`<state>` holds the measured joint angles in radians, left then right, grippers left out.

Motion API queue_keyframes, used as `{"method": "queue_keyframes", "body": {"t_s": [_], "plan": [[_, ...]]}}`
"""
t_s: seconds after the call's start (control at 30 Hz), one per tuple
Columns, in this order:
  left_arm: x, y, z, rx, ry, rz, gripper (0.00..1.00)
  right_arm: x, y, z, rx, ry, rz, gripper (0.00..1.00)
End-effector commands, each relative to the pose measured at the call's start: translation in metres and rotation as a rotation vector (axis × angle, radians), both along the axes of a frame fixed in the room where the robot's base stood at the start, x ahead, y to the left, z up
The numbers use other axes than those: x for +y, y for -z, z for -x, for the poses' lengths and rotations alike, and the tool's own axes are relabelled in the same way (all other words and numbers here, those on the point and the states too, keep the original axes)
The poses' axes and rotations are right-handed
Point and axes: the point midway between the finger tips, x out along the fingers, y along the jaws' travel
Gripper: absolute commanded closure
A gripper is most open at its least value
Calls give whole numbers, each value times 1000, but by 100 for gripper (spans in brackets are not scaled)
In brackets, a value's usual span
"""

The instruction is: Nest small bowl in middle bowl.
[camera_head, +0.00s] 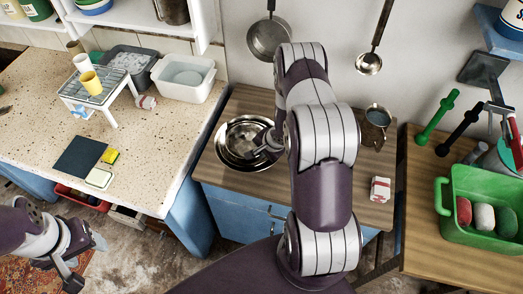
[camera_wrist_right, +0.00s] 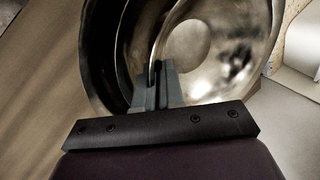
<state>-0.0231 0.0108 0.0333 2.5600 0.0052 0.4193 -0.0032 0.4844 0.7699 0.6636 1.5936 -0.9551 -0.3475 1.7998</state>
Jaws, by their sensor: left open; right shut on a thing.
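Shiny metal bowls stand together on the wooden counter in the middle of the head view. The outer, middle bowl (camera_head: 222,153) shows its rim around the small bowl (camera_head: 240,131). My right gripper (camera_head: 262,147) reaches down at the bowls' right side. In the wrist view the right gripper (camera_wrist_right: 157,75) is shut on the rim of the small bowl (camera_wrist_right: 205,45), with the larger bowl (camera_wrist_right: 105,55) behind and to the left. I cannot tell whether the small bowl touches the bottom. My left gripper (camera_head: 86,262) is open and empty at lower left, away from the bowls.
A metal cup (camera_head: 375,120) and a small red-white box (camera_head: 380,189) stand on the wooden counter (camera_head: 240,103), right of my arm. A speckled counter (camera_head: 145,170) with a white basin (camera_head: 178,92) lies to the left. A green crate (camera_head: 470,232) stands at right. Pans hang on the wall.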

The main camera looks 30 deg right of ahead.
Motion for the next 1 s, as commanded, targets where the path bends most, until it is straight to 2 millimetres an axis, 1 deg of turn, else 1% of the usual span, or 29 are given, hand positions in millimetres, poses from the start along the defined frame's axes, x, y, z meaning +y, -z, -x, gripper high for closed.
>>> {"method": "queue_keyframes", "body": {"t_s": [0.17, 0.37, 1.0], "plan": [[0, 4, 0, 0, 0, 0, 41, 0, 6, 0, 0, -1, 0, 100], [0, 3, 0, 0, 0, 0, 41, 0, 5, 0, 0, -1, 0, 100], [0, 4, 0, 0, 0, 0, 41, 0, 12, 0, 0, 0, 0, 100]]}}
